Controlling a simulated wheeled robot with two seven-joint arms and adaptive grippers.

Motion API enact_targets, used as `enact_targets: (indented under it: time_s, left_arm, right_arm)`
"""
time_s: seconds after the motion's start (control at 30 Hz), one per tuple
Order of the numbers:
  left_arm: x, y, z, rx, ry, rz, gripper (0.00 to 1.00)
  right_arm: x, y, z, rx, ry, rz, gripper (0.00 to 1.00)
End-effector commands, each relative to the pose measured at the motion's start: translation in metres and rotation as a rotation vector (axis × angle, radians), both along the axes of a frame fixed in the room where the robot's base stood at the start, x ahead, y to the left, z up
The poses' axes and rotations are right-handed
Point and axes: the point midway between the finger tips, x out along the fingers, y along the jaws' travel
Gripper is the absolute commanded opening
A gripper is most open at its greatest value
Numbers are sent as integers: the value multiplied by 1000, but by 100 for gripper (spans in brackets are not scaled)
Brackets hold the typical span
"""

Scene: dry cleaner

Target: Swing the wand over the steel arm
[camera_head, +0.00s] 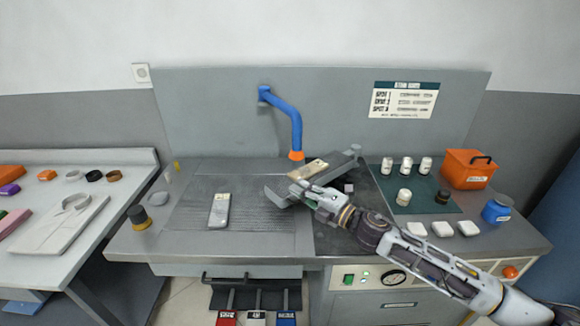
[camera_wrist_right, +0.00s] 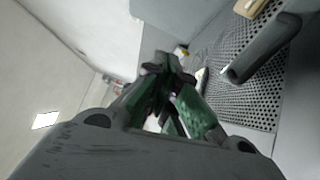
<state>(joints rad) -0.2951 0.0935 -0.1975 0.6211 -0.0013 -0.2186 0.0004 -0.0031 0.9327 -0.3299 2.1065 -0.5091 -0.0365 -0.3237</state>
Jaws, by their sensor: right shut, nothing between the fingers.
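The wand, a bent blue tube (camera_head: 288,112) with an orange tip (camera_head: 296,156), hangs from the back panel, its tip above the bench. The steel arm seems to be the dark grey bar (camera_head: 338,165), slanted over the bench below and right of the tip. It also shows in the right wrist view (camera_wrist_right: 262,50). A tan piece (camera_head: 308,169) lies on or beside it. My right gripper (camera_head: 303,187) is shut and empty, close in front of the bar and below the wand tip; contact cannot be told. The gripper hides part of the bar. My left gripper is not in view.
A pale block (camera_head: 219,210) lies on the perforated top. Several white-capped jars stand on a green mat (camera_head: 432,203); an orange box (camera_head: 468,168) and blue jar (camera_head: 497,208) stand at right.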

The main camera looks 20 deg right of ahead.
Motion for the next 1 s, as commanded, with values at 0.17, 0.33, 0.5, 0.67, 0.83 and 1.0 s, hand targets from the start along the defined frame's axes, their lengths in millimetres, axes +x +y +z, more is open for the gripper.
enact_targets:
  time_s: [0.17,0.33,0.5,0.67,0.83,1.0]
  left_arm:
    - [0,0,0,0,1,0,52]
    - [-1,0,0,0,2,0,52]
    - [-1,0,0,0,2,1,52]
    - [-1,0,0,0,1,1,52]
    - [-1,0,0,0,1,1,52]
    - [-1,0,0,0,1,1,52]
  right_arm:
    - [7,-11,-2,-30,-7,-58,0]
    - [12,-21,-4,-51,-10,-112,0]
    - [16,-28,-5,-62,-10,-150,0]
    - [17,-31,-5,-69,-11,-162,0]
    - [17,-30,-6,-68,-10,-161,0]
    - [18,-30,-5,-68,-10,-160,0]
